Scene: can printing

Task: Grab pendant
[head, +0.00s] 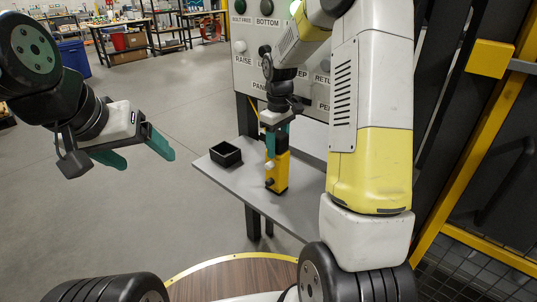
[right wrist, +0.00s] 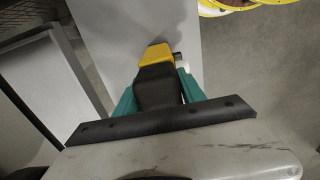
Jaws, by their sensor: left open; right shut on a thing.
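The pendant is a yellow and black box (head: 278,172) with small buttons on its side. In the head view it is upright at the grey shelf, below my right gripper. My right gripper (head: 276,140) points down and its teal fingers are shut on the pendant's upper black part. In the right wrist view the pendant (right wrist: 156,82) sits between the teal fingers. I cannot tell whether its lower end touches the shelf. My left gripper (head: 142,160) is open and empty, in the air at the left, well away from the shelf.
The grey shelf (head: 233,185) holds a small black open box (head: 226,154) left of the pendant. A grey control panel (head: 246,78) with buttons stands behind. A yellow frame (head: 462,135) with dark mesh is at the right.

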